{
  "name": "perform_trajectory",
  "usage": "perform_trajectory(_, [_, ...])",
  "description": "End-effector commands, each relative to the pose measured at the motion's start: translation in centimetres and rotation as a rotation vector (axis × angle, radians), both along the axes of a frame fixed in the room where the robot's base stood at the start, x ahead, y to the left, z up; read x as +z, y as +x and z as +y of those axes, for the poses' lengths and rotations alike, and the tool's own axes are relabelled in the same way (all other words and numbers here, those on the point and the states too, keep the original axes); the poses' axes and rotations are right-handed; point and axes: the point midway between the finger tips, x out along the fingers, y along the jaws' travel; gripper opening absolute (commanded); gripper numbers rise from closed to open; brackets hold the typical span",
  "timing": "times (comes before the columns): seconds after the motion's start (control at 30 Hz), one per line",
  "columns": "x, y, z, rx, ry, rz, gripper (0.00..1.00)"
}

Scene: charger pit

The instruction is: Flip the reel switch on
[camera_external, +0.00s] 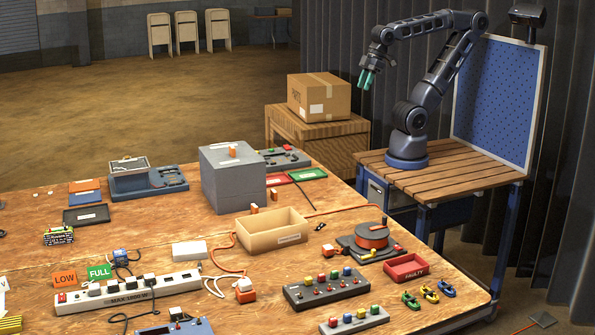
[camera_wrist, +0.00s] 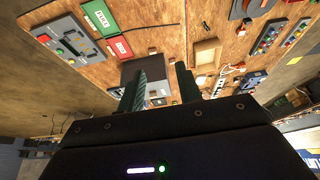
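The cable reel (camera_external: 372,236), a round orange-red drum on a dark base, stands on the wooden workbench near its right edge. A round red and dark thing that looks like the reel (camera_wrist: 254,6) shows at the top of the wrist view, cut by the frame edge. Small pieces sit at the front and right of its base, but the switch and its position are too small to tell. My gripper (camera_external: 367,79) is high and behind the bench, far from the reel. In the wrist view its two dark fingers (camera_wrist: 161,78) are apart with nothing held between them.
A tan tray (camera_external: 272,240) stands left of the reel and a red tray (camera_external: 405,268) in front of it. A tall grey box (camera_external: 233,180) stands farther back. Several button panels, a white power strip (camera_external: 130,293), loose cables and small colored clips crowd the bench (camera_external: 150,228).

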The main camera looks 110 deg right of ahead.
Motion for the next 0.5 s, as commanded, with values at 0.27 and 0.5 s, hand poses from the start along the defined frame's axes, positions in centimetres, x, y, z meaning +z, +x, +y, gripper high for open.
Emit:
perform_trajectory(0.27, [0.0,1.5,0.9,0.008,0.014,0.013,0.00])
perform_trajectory(0.5, [-0.4,5.2,3.7,0.022,0.049,0.046,0.00])
